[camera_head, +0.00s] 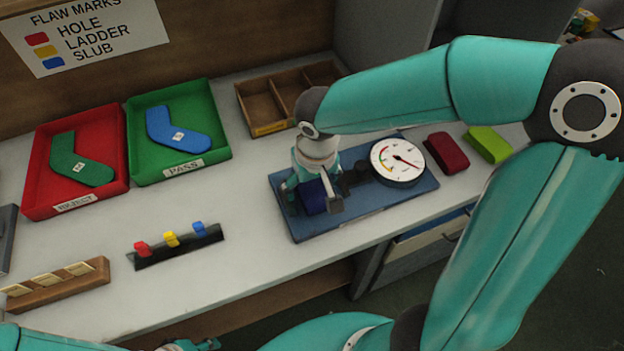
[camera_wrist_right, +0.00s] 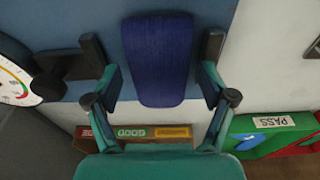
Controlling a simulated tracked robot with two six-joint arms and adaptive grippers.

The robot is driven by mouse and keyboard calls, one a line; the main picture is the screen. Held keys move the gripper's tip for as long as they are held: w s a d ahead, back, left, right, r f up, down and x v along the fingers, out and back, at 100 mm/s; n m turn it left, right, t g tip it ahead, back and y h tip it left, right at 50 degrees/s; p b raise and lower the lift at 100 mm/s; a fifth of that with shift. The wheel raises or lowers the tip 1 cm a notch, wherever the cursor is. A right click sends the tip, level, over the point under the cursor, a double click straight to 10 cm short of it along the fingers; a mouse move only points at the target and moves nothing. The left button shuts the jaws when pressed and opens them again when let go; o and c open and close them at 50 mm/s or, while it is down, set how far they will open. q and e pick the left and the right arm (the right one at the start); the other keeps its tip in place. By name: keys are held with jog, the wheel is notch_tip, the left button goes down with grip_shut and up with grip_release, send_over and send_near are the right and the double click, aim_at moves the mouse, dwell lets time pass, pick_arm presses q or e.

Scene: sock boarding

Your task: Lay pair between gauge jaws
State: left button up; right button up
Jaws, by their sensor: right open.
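The navy sock pair (camera_head: 314,196) lies on the blue gauge board (camera_head: 350,217), left of the white dial (camera_head: 397,161). My right gripper (camera_head: 318,190) is directly over it. In the right wrist view the pair (camera_wrist_right: 158,58) sits between the spread fingers of the right gripper (camera_wrist_right: 157,72), with a gap on each side. A dark gauge part (camera_wrist_right: 60,66) stands between the dial (camera_wrist_right: 14,84) and the pair. The gripper hides much of the jaws, so contact with them cannot be told. My left gripper (camera_head: 188,345) barely shows at the bottom edge.
A red tray (camera_head: 38,170) and a green tray (camera_head: 139,135) each hold a sock. A wooden divided box (camera_head: 262,110) stands behind the board. Red and lime blocks (camera_head: 447,153) lie right of it. A rack of coloured tags (camera_head: 180,247) stands in front.

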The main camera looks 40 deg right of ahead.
aim_at(315, 194)
jog(key=shift+r, duration=0.2)
notch_tip(315, 194, up, 12)
jog(key=s+p, duration=0.1)
jog(key=shift+s+a+f+p, duration=0.15)
jog(key=shift+s+a+p, duration=0.05)
jog(key=shift+s+p, duration=0.2)
